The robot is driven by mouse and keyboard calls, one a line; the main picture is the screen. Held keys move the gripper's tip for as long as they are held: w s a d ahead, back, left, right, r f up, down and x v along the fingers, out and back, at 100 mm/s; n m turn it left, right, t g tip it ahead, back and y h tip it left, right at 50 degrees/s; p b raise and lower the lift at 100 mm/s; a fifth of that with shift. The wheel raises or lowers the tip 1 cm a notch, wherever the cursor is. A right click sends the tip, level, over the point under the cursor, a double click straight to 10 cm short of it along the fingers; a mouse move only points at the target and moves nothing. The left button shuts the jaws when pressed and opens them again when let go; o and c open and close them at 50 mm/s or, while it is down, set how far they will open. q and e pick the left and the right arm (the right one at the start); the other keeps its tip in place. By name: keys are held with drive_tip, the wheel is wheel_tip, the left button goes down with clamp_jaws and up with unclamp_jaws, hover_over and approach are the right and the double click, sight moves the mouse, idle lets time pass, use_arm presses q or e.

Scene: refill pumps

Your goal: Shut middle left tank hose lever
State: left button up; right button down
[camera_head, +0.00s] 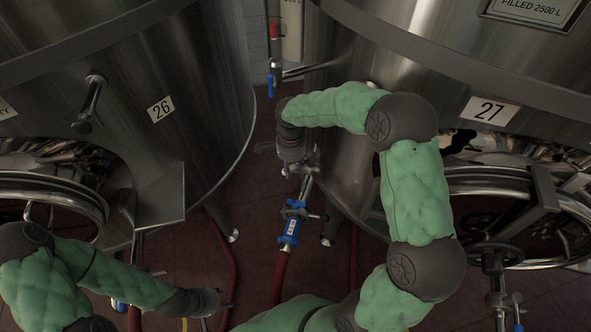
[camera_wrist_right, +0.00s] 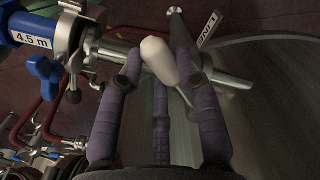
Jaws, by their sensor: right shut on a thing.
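A cream-coloured lever handle (camera_wrist_right: 160,62) stands between the purple fingers of my right gripper (camera_wrist_right: 158,85) in the right wrist view. The gripper is shut on it. The lever sits at a steel pipe fitting (camera_wrist_right: 110,52). In the head view my right gripper (camera_head: 293,160) is at that fitting between tanks 26 and 27, and the lever is largely hidden there. A blue hose coupling (camera_head: 290,232) hangs just below, with a red hose (camera_head: 279,280). My left gripper (camera_head: 218,302) is low at left; its fingers are too unclear to judge.
Steel tank 26 (camera_head: 185,75) stands at left and steel tank 27 (camera_head: 350,150) at right. Their round hatches (camera_head: 45,195) and (camera_head: 500,195) stick out near my arms. A blue-handled valve (camera_head: 271,80) is behind. Red hoses (camera_head: 222,262) cross the dark tiled floor.

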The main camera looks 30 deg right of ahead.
drive_tip(key=shift+w+a+m, duration=0.1)
drive_tip(key=shift+w+m, duration=0.4)
drive_tip(key=shift+m, duration=0.2)
drive_tip(key=c, duration=0.8)
unclamp_jaws()
drive_tip(key=shift+c, duration=0.2)
drive_tip(key=shift+r, duration=0.1)
wheel_tip(320, 180, up, 12)
